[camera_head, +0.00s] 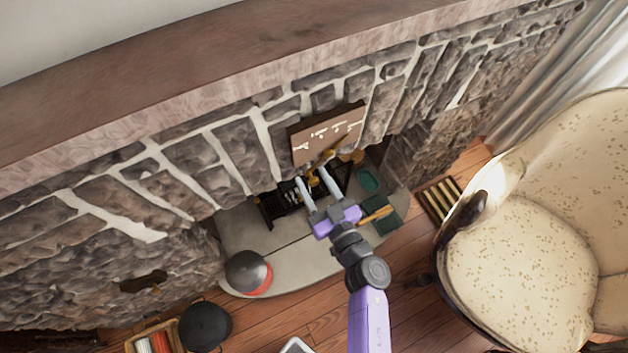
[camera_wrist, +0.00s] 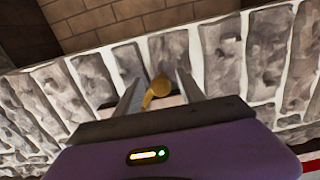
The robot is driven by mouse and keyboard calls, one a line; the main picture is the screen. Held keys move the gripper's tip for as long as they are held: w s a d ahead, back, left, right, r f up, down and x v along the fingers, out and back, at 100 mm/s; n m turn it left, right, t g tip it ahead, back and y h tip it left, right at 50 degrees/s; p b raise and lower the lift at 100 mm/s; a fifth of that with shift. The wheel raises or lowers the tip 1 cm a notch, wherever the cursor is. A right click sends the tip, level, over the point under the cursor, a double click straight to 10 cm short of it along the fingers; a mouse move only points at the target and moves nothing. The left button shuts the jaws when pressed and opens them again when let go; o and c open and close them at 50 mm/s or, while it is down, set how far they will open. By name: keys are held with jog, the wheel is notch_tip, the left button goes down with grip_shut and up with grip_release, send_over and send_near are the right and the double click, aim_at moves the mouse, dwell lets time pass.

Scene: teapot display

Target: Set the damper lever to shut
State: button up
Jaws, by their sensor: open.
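A brass-coloured lever with a rounded end, which looks like the damper lever (camera_wrist: 159,86), shows between the fingers in the wrist view. Its lower end lies close to the left finger; I cannot tell whether they touch.
A brown panel with white writing (camera_head: 328,134) sits on the stone wall (camera_head: 215,150) just above. A black grate (camera_head: 272,207) stands below. A dark-lidded pot (camera_head: 248,271) is on the hearth at left. A green book-like item (camera_head: 385,220) and armchair (camera_head: 520,245) are at right.

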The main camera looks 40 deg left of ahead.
grip_shut()
jog(key=shift+a, duration=0.1)
jog(key=shift+s+a, duration=0.1)
jog(key=shift+s, duration=0.1)
dwell(1.2)
